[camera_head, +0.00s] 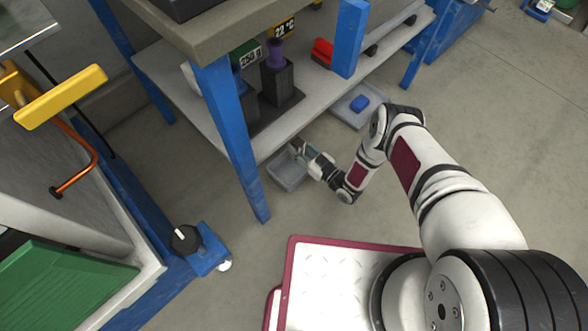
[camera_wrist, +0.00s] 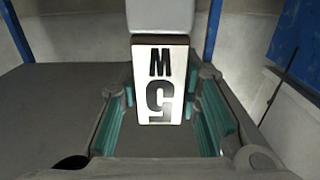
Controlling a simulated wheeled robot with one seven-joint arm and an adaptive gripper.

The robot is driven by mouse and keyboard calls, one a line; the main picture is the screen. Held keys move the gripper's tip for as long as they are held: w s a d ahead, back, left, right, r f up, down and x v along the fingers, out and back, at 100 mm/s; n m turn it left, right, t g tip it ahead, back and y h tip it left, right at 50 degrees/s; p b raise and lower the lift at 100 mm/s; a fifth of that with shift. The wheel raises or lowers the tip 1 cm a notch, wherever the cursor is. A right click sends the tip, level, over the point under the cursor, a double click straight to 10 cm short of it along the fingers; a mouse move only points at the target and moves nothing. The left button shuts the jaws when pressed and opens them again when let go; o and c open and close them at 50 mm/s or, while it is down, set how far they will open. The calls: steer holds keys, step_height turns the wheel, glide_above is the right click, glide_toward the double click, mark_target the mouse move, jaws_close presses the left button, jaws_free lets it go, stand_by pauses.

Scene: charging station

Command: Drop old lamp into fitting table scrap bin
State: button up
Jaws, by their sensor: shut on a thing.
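A grey open bin (camera_head: 287,171) stands on the floor beside the table's blue leg. My gripper (camera_head: 304,150) is at the bin's right-hand side, low near its rim; I cannot tell whether it is over the opening. In the wrist view my gripper (camera_wrist: 160,118) has its teal-padded fingers on either side of the lamp (camera_wrist: 159,85), shut on it. A pale part (camera_wrist: 170,18) extends above the label. The lamp is too small to make out in the head view.
The table (camera_head: 200,35) has blue legs (camera_head: 232,140) and a lower shelf (camera_head: 165,65) with dark holders. Another grey tray (camera_head: 345,112) holds a blue block (camera_head: 359,103). A yellow handle (camera_head: 62,97) and a blue-framed unit stand at left.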

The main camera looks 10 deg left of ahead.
steer(key=shift+f+b, duration=0.35)
steer(key=shift+f, duration=0.3)
steer(key=o, duration=1.3)
steer(key=v, duration=1.2)
